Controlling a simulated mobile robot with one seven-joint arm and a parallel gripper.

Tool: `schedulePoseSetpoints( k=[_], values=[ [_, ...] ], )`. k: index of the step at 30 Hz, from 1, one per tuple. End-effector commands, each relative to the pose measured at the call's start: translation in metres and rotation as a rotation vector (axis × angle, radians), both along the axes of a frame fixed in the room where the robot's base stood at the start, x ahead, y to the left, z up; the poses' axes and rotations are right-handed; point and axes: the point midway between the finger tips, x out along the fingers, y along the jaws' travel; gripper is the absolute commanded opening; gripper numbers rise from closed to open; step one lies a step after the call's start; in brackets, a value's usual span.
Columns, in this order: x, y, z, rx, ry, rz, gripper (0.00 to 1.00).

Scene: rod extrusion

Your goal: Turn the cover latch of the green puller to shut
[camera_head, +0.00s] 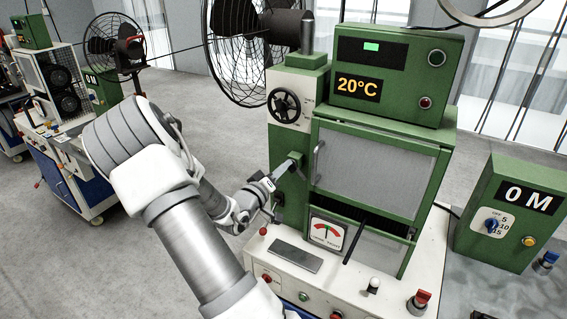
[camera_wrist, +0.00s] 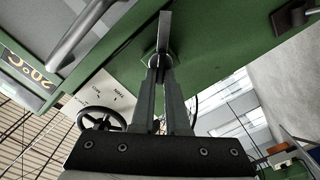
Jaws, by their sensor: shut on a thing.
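The green puller (camera_head: 440,170) stands right of centre in the head view, with a grey cover panel (camera_head: 375,172) on its front that looks closed. A bar handle (camera_head: 318,162) runs along the cover's left side. My gripper (camera_head: 271,182) reaches in from the left to the machine's left front post. In the wrist view, my gripper (camera_wrist: 160,66) has its fingertips close together on a narrow grey latch (camera_wrist: 164,32) against the green face. The latch's pivot is hidden, and I cannot tell its turned position. The cover handle also shows in the wrist view (camera_wrist: 82,35).
A black handwheel (camera_head: 285,105) sits above my gripper on the same post. A "20°C" display box (camera_head: 395,75) tops the machine. A green "0 M" box (camera_head: 510,215) stands right.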

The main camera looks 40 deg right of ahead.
Motion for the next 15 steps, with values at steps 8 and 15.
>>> schedulePoseSetpoints(
  k=[8,15],
  values=[
    [0.0018,0.0013,-0.0002,-0.075,0.256,0.002,0.0],
    [0.003,0.0015,-0.0031,-0.133,0.461,0.003,0.0]
  ],
)
